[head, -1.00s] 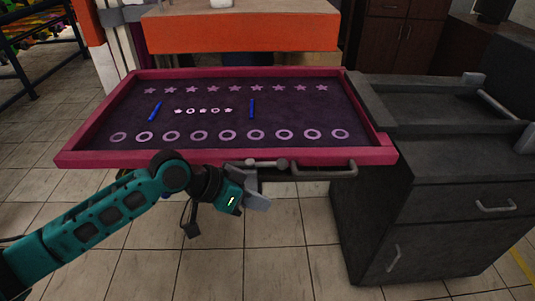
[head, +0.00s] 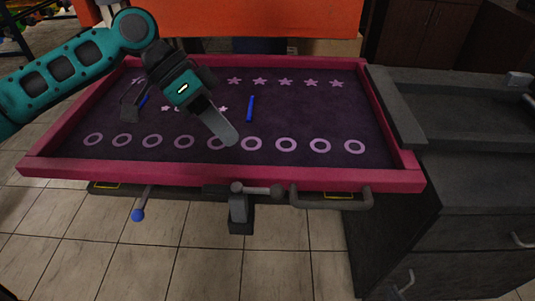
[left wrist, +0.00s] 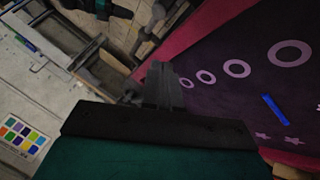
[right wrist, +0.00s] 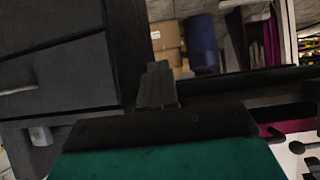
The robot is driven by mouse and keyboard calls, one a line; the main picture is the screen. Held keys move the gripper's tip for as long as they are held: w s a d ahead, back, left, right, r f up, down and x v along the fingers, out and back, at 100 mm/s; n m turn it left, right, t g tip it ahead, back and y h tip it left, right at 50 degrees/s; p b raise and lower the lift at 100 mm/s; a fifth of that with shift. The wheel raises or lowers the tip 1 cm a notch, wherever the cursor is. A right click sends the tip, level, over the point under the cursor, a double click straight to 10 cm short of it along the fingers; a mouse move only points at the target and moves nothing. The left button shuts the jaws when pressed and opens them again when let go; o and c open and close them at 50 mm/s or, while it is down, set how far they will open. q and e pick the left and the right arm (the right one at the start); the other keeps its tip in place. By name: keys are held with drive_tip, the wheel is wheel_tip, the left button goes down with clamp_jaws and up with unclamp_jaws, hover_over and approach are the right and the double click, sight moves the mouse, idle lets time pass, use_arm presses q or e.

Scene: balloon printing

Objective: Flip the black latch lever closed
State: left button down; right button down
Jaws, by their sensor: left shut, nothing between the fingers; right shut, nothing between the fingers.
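In the head view, a dark latch lever (head: 240,218) hangs down from the front middle of the pink-rimmed frame, below a grey bar with round ends (head: 258,190). My left gripper (head: 229,135) is shut and empty above the purple printed panel (head: 320,115), higher in the picture than the latch and apart from it. Its closed fingers also show in the left wrist view (left wrist: 161,83), where I cannot make out the latch. My right gripper (right wrist: 158,83) is shut and empty in the right wrist view, beside dark furniture, and is out of the head view.
A curved handle (head: 332,203) sticks out of the front to the right of the latch. A blue-knobbed lever (head: 138,214) hangs at the left. A dark cabinet (head: 460,175) stands at the right. The tiled floor in front is open.

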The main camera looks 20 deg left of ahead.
sight(260, 172)
use_arm(q)
drive_tip(key=b+x, duration=0.1)
drive_tip(key=x, duration=0.9)
drive_tip(key=shift+s+b, duration=0.2)
drive_tip(key=shift+b, duration=0.2)
drive_tip(key=shift+d+r+p, duration=0.15)
drive_tip(key=shift+p, duration=0.15)
